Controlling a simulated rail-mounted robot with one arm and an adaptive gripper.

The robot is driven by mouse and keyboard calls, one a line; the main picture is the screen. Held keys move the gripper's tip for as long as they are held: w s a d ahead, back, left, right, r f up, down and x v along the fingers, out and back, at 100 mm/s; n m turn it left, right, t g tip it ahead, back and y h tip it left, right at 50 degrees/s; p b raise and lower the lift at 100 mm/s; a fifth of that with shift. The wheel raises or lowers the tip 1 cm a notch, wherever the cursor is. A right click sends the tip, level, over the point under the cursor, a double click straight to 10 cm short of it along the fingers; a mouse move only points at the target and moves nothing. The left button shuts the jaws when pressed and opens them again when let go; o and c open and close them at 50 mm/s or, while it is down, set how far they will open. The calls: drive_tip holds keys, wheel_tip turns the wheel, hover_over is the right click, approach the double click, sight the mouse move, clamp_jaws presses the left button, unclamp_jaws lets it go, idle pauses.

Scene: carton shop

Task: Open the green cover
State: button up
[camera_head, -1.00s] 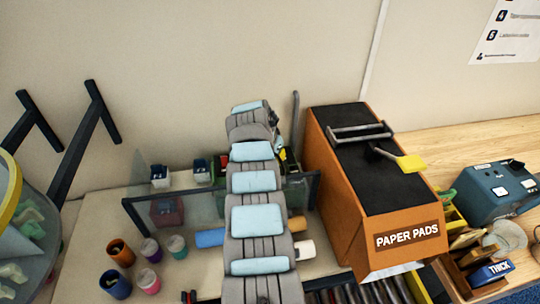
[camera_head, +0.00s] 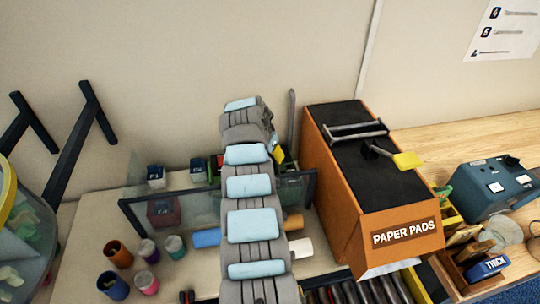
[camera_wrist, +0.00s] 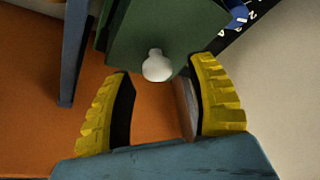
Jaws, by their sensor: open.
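The green cover (camera_wrist: 190,22) fills the top middle of the wrist view, with a round white knob (camera_wrist: 157,66) near its lower edge. My gripper (camera_wrist: 162,75) is open, with its yellow ridged fingers at either side of the knob. The knob sits at the mouth of the fingers, and I see no grip on it. In the head view, a green part (camera_head: 291,190) shows just right of my arm, which hides most of it and most of my gripper.
An orange PAPER PADS box (camera_head: 340,205) with a black top stands close right of my arm. A clear panel with a dark frame (camera_head: 130,217) and several cups (camera_head: 119,254) are at left. A blue-grey upright (camera_wrist: 74,50) stands left of the cover in the wrist view.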

drive_tip(key=v, duration=1)
drive_tip(key=shift+s+r, duration=0.15)
drive_tip(key=shift+r, duration=0.2)
